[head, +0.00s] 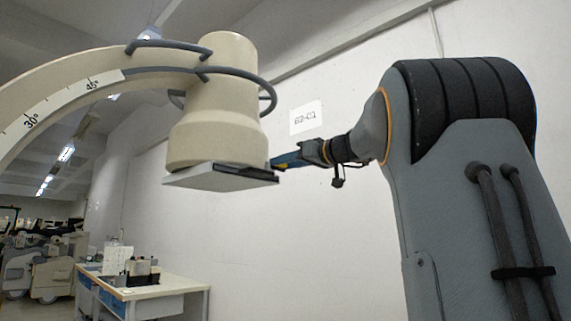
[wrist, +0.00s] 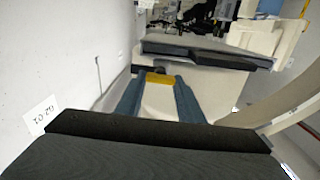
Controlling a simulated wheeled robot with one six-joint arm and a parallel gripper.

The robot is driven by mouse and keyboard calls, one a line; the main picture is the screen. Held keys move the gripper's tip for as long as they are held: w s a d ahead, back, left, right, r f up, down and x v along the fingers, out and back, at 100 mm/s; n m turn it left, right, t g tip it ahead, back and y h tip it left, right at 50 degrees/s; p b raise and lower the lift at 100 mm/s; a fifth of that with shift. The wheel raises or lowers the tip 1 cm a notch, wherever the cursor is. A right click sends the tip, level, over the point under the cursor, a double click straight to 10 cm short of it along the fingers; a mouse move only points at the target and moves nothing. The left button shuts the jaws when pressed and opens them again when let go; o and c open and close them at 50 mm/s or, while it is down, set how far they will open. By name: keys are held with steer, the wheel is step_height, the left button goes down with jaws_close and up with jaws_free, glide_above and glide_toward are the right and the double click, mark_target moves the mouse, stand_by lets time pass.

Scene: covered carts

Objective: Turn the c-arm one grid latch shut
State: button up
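The C-arm (head: 68,98) is a cream curved arm with an angle scale. Its round head (head: 214,105) ends in a flat grey plate (head: 215,178) with a dark edge. In the wrist view the plate (wrist: 205,54) lies ahead of my fingers. My gripper (head: 275,162) is at the plate's right edge in the head view. In the wrist view its two blue fingers (wrist: 160,92) stand apart. A yellow piece (wrist: 160,79) shows between their tips, with a small dark part (wrist: 159,70) just beyond. I cannot tell which is the latch, or whether the fingers touch it.
A white wall with a label sign (head: 306,117) stands close behind my gripper. A work table (head: 150,290) with items on it is at lower left, with covered carts (head: 45,265) farther back.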

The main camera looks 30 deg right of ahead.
steer(key=shift+m+b, duration=0.3)
steer(key=shift+m, duration=0.1)
steer(key=shift+d+f+m, duration=0.1)
steer(key=shift+d+m, duration=0.05)
steer(key=shift+m, duration=4)
steer(key=shift+d+f+m, duration=0.1)
steer(key=shift+m, duration=4.05)
steer(key=o, duration=1.1)
steer(key=shift+c, duration=0.2)
steer(key=b+v, duration=0.2)
steer(key=v, duration=0.5)
steer(key=shift+s, duration=0.3)
